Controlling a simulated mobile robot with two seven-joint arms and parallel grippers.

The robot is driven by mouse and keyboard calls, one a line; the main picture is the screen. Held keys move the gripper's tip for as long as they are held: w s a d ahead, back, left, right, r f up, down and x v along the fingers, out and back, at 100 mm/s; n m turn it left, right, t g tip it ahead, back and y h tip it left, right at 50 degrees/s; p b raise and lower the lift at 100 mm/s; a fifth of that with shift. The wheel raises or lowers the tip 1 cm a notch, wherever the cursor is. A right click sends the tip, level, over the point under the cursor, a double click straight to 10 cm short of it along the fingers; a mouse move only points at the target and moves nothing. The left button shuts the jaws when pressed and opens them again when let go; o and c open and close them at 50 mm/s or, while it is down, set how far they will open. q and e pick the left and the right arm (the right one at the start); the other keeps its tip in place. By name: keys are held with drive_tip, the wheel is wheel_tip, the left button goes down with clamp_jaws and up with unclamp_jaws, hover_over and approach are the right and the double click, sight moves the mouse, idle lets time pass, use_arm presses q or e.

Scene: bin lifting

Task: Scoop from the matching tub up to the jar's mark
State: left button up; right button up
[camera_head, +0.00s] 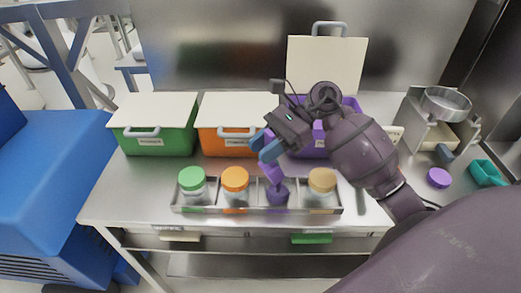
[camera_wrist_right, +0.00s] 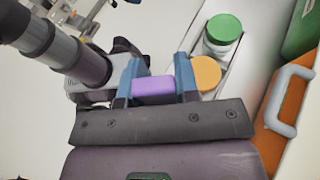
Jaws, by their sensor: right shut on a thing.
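My right gripper (camera_head: 266,148) is shut on a purple scoop (camera_head: 271,173), whose handle shows between the blue fingers in the wrist view (camera_wrist_right: 153,90). The scoop points down at the open jar (camera_head: 278,197) in the rack, which looks dark purple. I cannot tell whether the scoop touches the jar or how its contents stand against the mark. The purple tub (camera_head: 315,148) stands behind my gripper with its pale lid (camera_head: 325,65) raised; my arm hides much of it and its inside. A purple jar lid (camera_head: 438,178) lies on the right of the table. My left gripper is out of view.
The metal rack (camera_head: 207,209) also holds jars with green (camera_head: 191,178), orange (camera_head: 235,179) and tan (camera_head: 322,180) lids. Closed green (camera_head: 160,142) and orange (camera_head: 222,143) tubs stand behind. A device with a metal bowl (camera_head: 445,102) and a teal tray (camera_head: 486,173) are at right.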

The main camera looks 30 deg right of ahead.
drive_tip(key=shift+d+y+b, duration=0.65)
drive_tip(key=shift+y+b, duration=0.15)
drive_tip(key=shift+b, duration=0.05)
drive_tip(key=shift+r, duration=0.1)
drive_tip(key=shift+r+h+p, duration=0.3)
drive_tip(key=shift+r+h, duration=0.35)
drive_tip(key=shift+h, duration=0.55)
drive_tip(key=shift+f, duration=0.1)
